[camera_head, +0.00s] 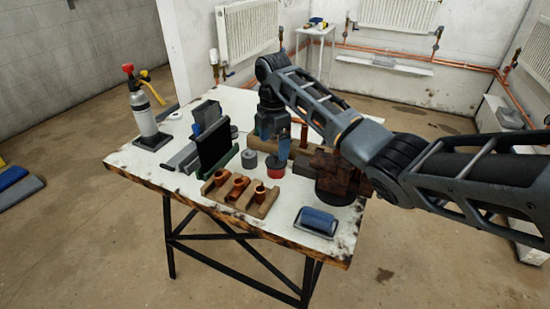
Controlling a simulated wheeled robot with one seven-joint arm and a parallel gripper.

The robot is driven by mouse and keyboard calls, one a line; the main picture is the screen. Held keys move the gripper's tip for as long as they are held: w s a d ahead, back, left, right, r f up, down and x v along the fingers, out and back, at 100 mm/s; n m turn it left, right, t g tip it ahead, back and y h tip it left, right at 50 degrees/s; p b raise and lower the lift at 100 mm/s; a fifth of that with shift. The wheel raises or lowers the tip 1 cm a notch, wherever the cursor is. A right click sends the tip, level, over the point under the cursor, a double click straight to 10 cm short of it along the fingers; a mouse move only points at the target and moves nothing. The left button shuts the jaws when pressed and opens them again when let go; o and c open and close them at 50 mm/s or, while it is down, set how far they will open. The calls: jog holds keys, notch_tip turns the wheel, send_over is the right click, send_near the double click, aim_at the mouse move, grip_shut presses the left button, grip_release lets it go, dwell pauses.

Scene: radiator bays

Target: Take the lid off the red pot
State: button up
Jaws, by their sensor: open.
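The red pot (274,172) is a small, low round pot standing on the worktable, right of a small grey cylinder. Its top is dark where it shows, and I cannot make out clearly whether that is the lid. My arm reaches in from the right, and my gripper (273,146) hangs down just above the pot, pointing at the table. Its fingers are small in view and partly overlap the pot's top. The gripper is open. I cannot tell whether a finger touches the pot.
On the worktable (142,162), a wooden rack (240,194) with copper fittings lies in front, a blue-grey block (317,221) at front right. A black panel (214,149) stands left, a torch on a grey cylinder (143,112) farther left. Dark brown blocks (330,165) crowd the right.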

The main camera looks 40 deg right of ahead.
aim_at(274, 154)
jog(key=shift+s+a+f+p, duration=0.1)
jog(key=shift+s+f+p, duration=0.1)
jog(key=shift+f, duration=0.95)
jog(key=shift+s+a+f+p, duration=0.1)
jog(key=shift+f+p, duration=0.05)
jog(key=shift+f, duration=1)
jog(key=c, duration=1.1)
jog(key=shift+r, duration=0.1)
